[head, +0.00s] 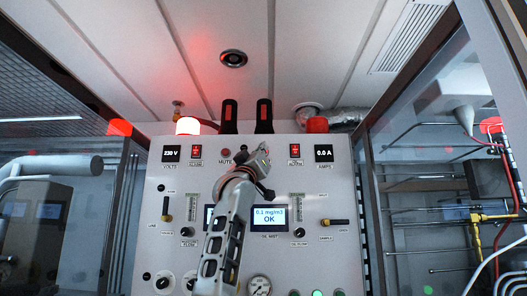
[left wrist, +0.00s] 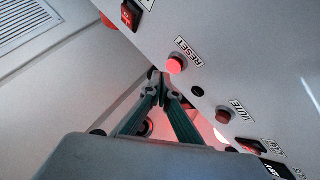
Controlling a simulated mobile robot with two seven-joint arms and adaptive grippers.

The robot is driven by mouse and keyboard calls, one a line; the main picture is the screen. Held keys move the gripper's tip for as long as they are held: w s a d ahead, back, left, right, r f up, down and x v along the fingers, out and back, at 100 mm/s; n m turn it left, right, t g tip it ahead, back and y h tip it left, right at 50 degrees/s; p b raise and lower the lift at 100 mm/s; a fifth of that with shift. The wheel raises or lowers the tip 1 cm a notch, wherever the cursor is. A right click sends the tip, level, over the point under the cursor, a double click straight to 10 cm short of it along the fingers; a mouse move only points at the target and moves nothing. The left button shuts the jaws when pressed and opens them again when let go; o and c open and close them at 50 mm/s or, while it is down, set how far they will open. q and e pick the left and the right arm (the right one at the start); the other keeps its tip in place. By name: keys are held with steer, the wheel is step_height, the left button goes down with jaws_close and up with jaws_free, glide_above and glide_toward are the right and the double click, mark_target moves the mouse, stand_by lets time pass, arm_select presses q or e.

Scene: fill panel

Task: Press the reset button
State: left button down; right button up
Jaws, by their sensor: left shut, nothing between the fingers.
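The reset button (left wrist: 177,64) is a round, red, glowing button beside its RESET label (left wrist: 188,51) in the left wrist view. My left gripper (left wrist: 162,78) is shut and empty, with its fingertips just beside the button in that picture. I cannot tell whether they touch the panel. In the head view my left gripper (head: 262,151) is in front of the upper middle of the grey control panel (head: 345,205). It hides the reset button there.
The mute button (head: 225,153) is left of my gripper in the head view and also shows in the left wrist view (left wrist: 222,116). Two dark upright handles (head: 264,112) rise above the panel's top edge. A lit red lamp (head: 187,126) stands at its upper left.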

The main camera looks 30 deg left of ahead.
steer(key=shift+a+r, duration=0.1)
steer(key=shift+a, duration=0.2)
steer(key=shift+w+d, duration=0.1)
steer(key=shift+d, duration=0.2)
steer(key=shift+d, duration=0.2)
steer(key=shift+a, duration=0.25)
stand_by(0.4)
arm_select(q)
steer(key=shift+w+a, duration=0.25)
steer(key=shift+w, duration=0.1)
arm_select(e)
steer(key=shift+a, duration=0.15)
arm_select(q)
steer(key=shift+w, duration=0.1)
arm_select(e)
steer(key=shift+d, duration=0.35)
